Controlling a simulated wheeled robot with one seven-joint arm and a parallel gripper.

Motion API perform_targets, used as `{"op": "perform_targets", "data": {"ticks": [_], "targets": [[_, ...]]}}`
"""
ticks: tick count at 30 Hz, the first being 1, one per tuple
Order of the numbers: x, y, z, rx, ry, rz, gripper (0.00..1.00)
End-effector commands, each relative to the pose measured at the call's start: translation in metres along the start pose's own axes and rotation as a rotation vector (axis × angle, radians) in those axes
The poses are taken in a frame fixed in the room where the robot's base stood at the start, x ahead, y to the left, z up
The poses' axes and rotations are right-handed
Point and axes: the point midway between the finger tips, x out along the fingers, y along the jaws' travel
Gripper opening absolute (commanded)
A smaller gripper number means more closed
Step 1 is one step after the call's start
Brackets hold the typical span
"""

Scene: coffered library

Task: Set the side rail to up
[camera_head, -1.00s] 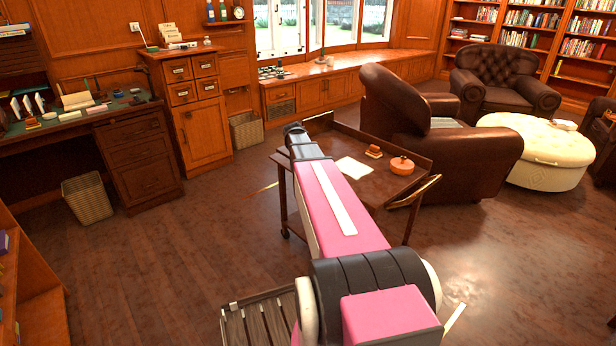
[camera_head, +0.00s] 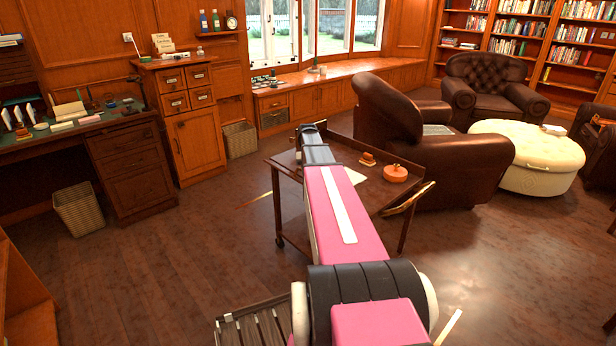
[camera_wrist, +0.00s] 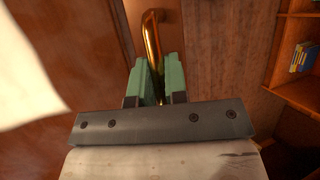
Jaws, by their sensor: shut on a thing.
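A brown wooden cart (camera_head: 352,197) stands in the middle of the room, with my arm reaching over its left part. My gripper is hidden behind the arm in the head view. A brass side handle (camera_head: 410,198) juts from the cart's right side. A thin brass-coloured strip (camera_head: 258,199) shows left of the cart, partly hidden; I cannot tell if it is the gripped bar.
An orange round pot (camera_head: 395,173) and a small orange-brown item (camera_head: 367,159) stand on the cart top. A leather armchair (camera_head: 440,160) is close behind its right side. Open floor (camera_head: 180,250) lies to the left. A bookcase (camera_wrist: 300,60) shows in the wrist view.

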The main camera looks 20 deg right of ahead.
Motion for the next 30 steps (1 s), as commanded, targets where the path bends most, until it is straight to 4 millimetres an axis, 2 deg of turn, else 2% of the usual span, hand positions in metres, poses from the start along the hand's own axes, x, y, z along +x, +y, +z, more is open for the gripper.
{"op": "perform_targets", "data": {"ticks": [9,10,12,23,30], "targets": [[0.001,0.002,0.000,0.002,0.000,0.003,0.00],[0.001,0.002,0.000,0.002,0.000,0.003,0.17],[0.001,0.002,0.000,0.002,0.000,0.003,0.39],[-0.001,0.001,0.000,0.001,0.000,0.001,0.39],[-0.022,0.002,-0.001,0.001,0.001,0.003,0.39]]}}
